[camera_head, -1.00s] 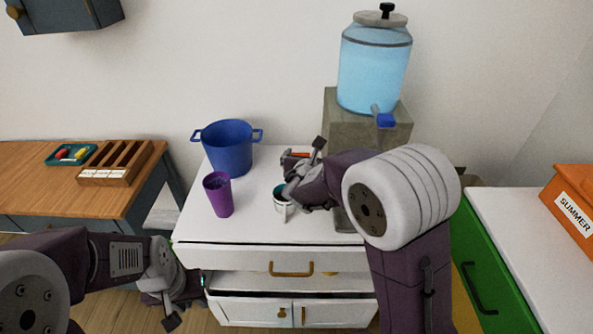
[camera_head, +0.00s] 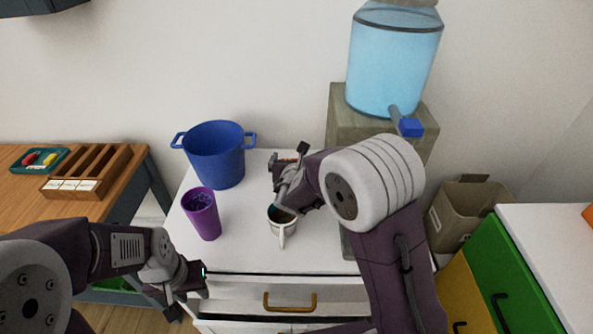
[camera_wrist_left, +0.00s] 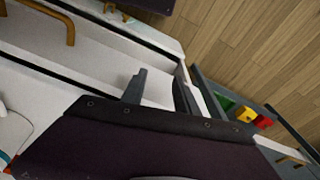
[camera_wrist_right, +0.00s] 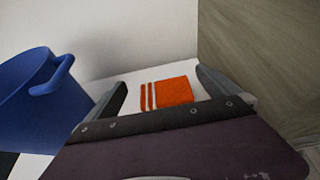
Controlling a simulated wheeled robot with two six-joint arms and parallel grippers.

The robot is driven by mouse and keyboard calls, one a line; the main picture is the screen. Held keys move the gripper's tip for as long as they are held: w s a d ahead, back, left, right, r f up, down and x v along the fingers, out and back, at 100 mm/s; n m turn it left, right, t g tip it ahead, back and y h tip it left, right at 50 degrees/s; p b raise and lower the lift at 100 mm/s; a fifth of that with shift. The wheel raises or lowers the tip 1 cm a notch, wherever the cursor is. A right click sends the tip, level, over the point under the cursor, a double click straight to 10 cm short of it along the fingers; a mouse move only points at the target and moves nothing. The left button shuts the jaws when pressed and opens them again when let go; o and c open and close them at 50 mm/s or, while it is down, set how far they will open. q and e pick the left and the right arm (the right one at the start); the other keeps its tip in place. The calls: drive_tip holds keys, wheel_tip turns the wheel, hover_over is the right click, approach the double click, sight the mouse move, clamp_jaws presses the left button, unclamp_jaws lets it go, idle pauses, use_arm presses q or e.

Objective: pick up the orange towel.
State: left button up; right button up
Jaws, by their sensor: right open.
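The orange towel (camera_wrist_right: 176,91), folded flat with white stripes at its left end, lies on the white top in the right wrist view. My right gripper (camera_wrist_right: 160,82) is open and empty, its fingers on either side of the towel in that view, and I cannot tell the height above it. In the head view my right gripper (camera_head: 287,162) is over the back of the white cabinet, and the arm and gripper mostly hide the towel. My left gripper (camera_head: 188,292) is low at the cabinet's front left; the left wrist view shows its fingers (camera_wrist_left: 160,88) apart and empty.
A blue drink dispenser (camera_head: 393,60) stands on a stone block (camera_head: 350,115) at the right. A cardboard box (camera_head: 462,212) is further right.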

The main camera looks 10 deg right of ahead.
drive_tip(key=f, duration=0.4)
drive_tip(key=shift+w+d+f+b, duration=0.1)
drive_tip(key=shift+w+f+b, duration=0.05)
drive_tip(key=shift+w+b, duration=0.2)
drive_tip(key=shift+w+d, duration=0.1)
drive_tip(key=shift+w, duration=0.45)
drive_tip(key=x, duration=0.5)
drive_tip(key=shift+w+d+f, duration=0.1)
drive_tip(key=shift+w+f, duration=0.1)
drive_tip(key=shift+w, duration=0.1)
drive_tip(key=shift+r, duration=0.1)
